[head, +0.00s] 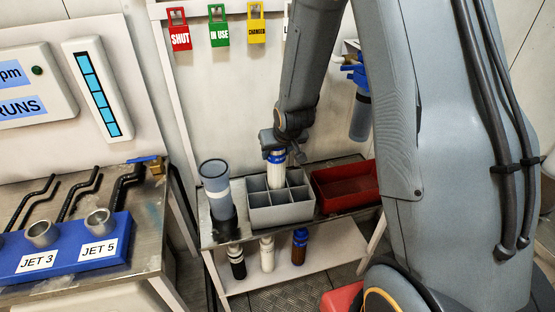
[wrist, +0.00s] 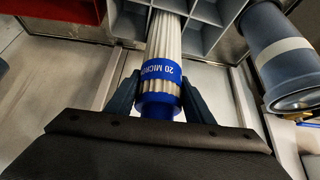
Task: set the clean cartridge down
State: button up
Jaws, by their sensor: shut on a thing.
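The clean cartridge (head: 276,175) is white and pleated, with a blue cap and a blue band. In the wrist view the cartridge (wrist: 164,38) has a band reading "20 MICRO…". My gripper (head: 274,153) is shut on its blue-capped upper end, with one finger on each side in the wrist view (wrist: 161,95). The cartridge hangs roughly upright at the back of the grey divided crate (head: 282,216). Its lower end is at a back-row compartment; the crate walls hide whether it touches the bottom. The crate (wrist: 205,12) also shows in the wrist view.
A grey-blue housing (head: 217,193) stands left of the crate, and a red tray (head: 345,184) lies right of it. Coloured tags hang behind.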

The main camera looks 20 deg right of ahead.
jog(key=shift+f, duration=1.55)
jog(key=shift+f, duration=0.15)
jog(key=o, duration=1.4)
jog(key=shift+o, duration=0.2)
jog(key=shift+r, duration=0.25)
jog(key=v, duration=1.2)
jog(key=s+r+g, duration=0.1)
jog(key=s+g, duration=0.4)
jog(key=s, duration=1.3)
jog(key=shift+s+r+g, duration=0.3)
jog(key=shift+s+g, duration=0.05)
jog(key=shift+g, duration=0.05)
